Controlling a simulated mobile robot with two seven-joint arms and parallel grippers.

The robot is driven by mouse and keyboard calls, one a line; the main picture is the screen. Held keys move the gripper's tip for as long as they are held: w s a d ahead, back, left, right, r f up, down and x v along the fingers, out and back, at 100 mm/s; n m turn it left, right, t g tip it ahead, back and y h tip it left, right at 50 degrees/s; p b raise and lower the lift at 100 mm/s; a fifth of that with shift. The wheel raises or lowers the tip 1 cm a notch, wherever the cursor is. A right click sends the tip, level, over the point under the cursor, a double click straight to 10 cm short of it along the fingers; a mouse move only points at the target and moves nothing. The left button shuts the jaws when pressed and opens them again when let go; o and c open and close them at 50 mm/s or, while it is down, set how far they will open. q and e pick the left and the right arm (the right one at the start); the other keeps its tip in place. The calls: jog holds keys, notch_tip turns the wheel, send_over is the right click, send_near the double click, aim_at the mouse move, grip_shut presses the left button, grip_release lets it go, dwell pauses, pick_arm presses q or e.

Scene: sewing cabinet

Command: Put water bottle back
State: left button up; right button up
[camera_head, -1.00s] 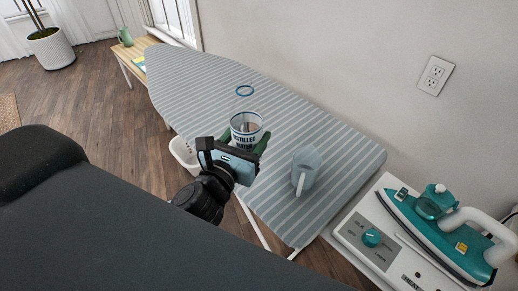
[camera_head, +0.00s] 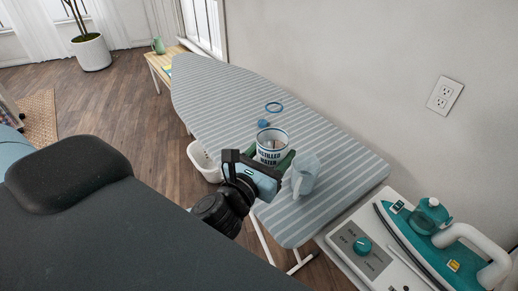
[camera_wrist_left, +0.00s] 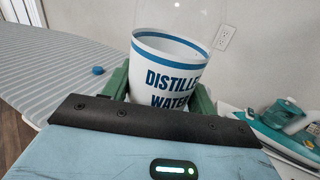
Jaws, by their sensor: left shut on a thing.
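The water bottle (camera_head: 270,147) is clear with a white label with blue bands and the words "DISTILLED WATER". A blue ring (camera_head: 274,107) shows above its label; I cannot tell whether it is the bottle's top. In the left wrist view the bottle (camera_wrist_left: 172,62) looks upright and its top is cut off. My left gripper (camera_head: 271,160) is shut on the bottle, with a green finger on each side. The bottle shows over the striped ironing board (camera_head: 222,98); whether its base touches is hidden. My right gripper is not in view.
A clear pitcher (camera_head: 305,174) stands on the board close right of the bottle. A small blue thing (camera_wrist_left: 98,70) lies on the board. A teal iron (camera_head: 440,235) rests on a white station (camera_head: 350,237) at right. A white basket (camera_head: 203,160) is below the board. The board's far end is clear.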

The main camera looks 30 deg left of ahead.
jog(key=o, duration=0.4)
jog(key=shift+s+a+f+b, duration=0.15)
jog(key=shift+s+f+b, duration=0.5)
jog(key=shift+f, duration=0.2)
pick_arm(q)
jog(key=a+f+m+g+h+b, duration=0.1)
jog(key=a+f+m+g+h, duration=0.1)
jog(key=a+h, duration=0.3)
jog(key=a+f+m+g+h+b, duration=0.1)
jog(key=a+f+m+h, duration=0.2)
jog(key=a, duration=1)
jog(key=shift+s+f+m+g+h, duration=0.3)
jog(key=shift+m+g+h, duration=0.1)
jog(key=shift+m+h, duration=0.85)
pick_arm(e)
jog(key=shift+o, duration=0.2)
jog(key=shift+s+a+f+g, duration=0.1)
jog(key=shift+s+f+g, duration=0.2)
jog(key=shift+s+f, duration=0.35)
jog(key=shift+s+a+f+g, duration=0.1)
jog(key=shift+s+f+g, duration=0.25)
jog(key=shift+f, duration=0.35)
